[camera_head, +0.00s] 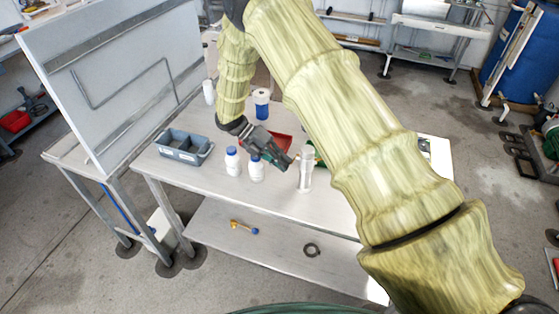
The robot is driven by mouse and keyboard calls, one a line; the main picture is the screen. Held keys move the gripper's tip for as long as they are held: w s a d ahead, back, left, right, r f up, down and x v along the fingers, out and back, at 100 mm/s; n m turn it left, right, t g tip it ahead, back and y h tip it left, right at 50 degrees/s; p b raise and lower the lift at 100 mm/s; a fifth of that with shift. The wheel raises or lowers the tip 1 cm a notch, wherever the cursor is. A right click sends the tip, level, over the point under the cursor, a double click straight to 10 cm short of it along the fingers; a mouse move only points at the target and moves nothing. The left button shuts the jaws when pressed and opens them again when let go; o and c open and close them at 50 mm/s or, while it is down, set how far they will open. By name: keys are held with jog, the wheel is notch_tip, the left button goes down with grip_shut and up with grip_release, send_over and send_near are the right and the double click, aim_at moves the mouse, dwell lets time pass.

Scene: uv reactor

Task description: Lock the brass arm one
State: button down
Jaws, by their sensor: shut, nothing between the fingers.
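A pale, upright cylindrical vessel (305,175) stands on the grey-white table. My gripper (289,163) comes in from the left, pointing down and to the right, with its tips close to the upper left side of the vessel. Its fingers are shut with nothing held. Whether the tips touch the vessel cannot be told.
Two white bottles with blue caps (233,163) stand left of my gripper, beside a grey bin (184,148). A red tray (279,144) and a blue-and-white container (261,103) are behind. My arm hides the table's right. The table's front left (200,192) is clear.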

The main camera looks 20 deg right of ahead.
jog(key=shift+s+d+r, duration=0.15)
jog(key=shift+s+d+r+p, duration=0.1)
jog(key=shift+s+d+p, duration=0.3)
jog(key=shift+d+p, duration=0.1)
jog(key=shift+w+a, duration=0.1)
jog(key=shift+a, duration=0.05)
dwell(0.4)
